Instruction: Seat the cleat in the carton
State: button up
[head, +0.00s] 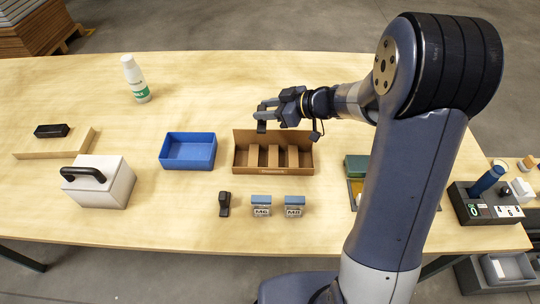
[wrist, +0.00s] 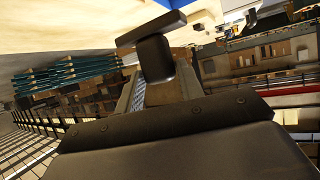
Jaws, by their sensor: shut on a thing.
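My gripper (head: 265,108) is shut on the cleat (head: 261,126), a small dark piece, and holds it above the back edge of the carton, towards its left side. In the wrist view the cleat (wrist: 154,55) is a dark T-shaped piece at the fingertips, seen tilted. The carton (head: 250,172) is an open brown cardboard box with upright dividers that make several narrow slots. The slots that show look empty. The cleat appears apart from the carton.
A blue bin (head: 188,165) stands left of the carton. In front are a small black piece (head: 224,204) and two blue-topped blocks (head: 261,207) (head: 294,207). A white handled case (head: 99,184), wooden ledge (head: 54,149) and white bottle (head: 136,80) stand left.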

notch_tip(320, 180, down, 18)
jog(key=shift+r+b, duration=0.25)
jog(key=shift+b, duration=0.3)
jog(key=shift+f, duration=0.1)
jog(key=o, duration=0.5)
jog(key=shift+f, duration=0.1)
jog(key=shift+o, duration=1.1)
jog(key=shift+r, duration=0.25)
jog(key=v, duration=1.2)
